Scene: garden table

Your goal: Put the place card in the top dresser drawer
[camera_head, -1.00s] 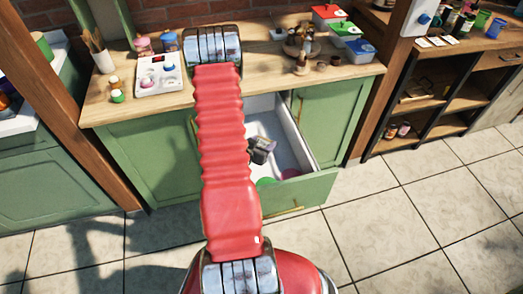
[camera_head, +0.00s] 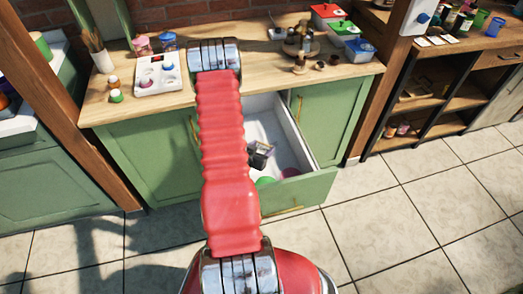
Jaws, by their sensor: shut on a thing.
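The top dresser drawer (camera_head: 270,119) is pulled out from the green dresser, showing its white inside. My gripper (camera_head: 259,155) is small and dark in this view, within the outline of the open drawer, partly hidden behind my red arm. It is shut on a small pale thing at its upper side, which appears to be the place card (camera_head: 265,147); its face is too small to read. I cannot tell whether the card touches the drawer's floor.
The wooden top (camera_head: 130,106) bears a white tray (camera_head: 160,80), jars and lidded boxes. An open shelf unit (camera_head: 415,100) stands at right. The tiled floor at right is clear.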

